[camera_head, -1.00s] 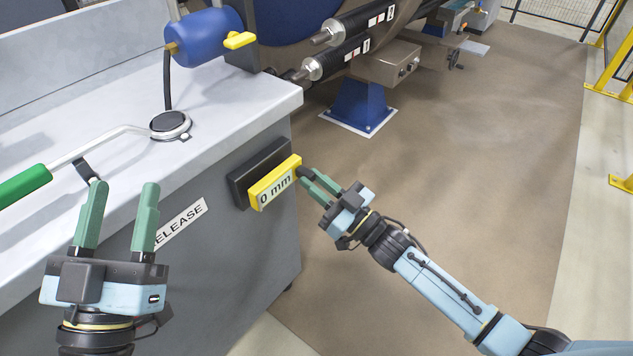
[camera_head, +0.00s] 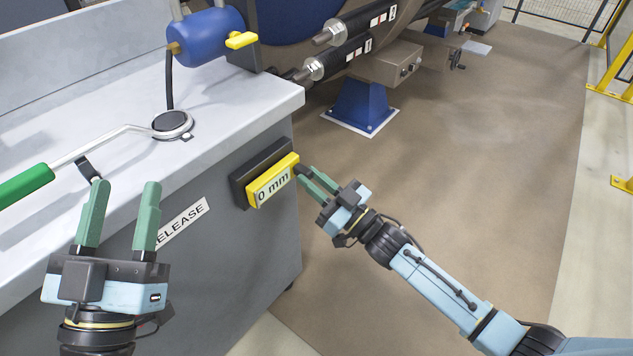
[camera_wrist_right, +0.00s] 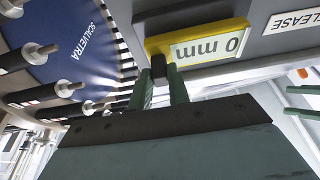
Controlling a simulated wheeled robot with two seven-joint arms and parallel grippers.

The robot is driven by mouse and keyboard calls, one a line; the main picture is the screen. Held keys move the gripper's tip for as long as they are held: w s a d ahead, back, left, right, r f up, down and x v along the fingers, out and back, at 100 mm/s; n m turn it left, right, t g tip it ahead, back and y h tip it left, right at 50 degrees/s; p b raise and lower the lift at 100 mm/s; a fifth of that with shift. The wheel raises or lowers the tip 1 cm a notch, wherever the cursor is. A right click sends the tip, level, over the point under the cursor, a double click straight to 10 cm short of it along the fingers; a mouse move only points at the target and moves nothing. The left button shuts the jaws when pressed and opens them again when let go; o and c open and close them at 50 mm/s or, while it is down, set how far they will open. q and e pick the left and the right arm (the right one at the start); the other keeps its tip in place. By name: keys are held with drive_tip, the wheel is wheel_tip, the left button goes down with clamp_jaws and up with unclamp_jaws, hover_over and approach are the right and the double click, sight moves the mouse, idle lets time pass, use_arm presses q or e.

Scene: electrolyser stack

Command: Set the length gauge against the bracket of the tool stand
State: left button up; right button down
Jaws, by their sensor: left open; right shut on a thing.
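The length gauge (camera_head: 273,182) is a yellow block with a white "0 mm" face and a short black grip. My right gripper (camera_head: 313,181) is shut on that black grip, at the gauge's right end. The gauge is in front of a dark bracket (camera_head: 240,190) on the side of the grey bench and covers part of it. I cannot tell whether they touch. In the right wrist view the gauge (camera_wrist_right: 205,45) is beyond my fingers, close to the dark bracket (camera_wrist_right: 185,14). My left gripper (camera_head: 120,210) is open and empty beside the bench.
A green-handled tool (camera_head: 110,142) lies on the bench top, its end at a round black-rimmed pad (camera_head: 172,124). A blue cylinder with a yellow lever (camera_head: 240,40) stands at the back of the bench. The floor (camera_head: 470,180) to the right is clear.

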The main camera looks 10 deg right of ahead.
drive_tip(key=c, duration=1.3)
unclamp_jaws()
drive_tip(key=shift+o, duration=0.2)
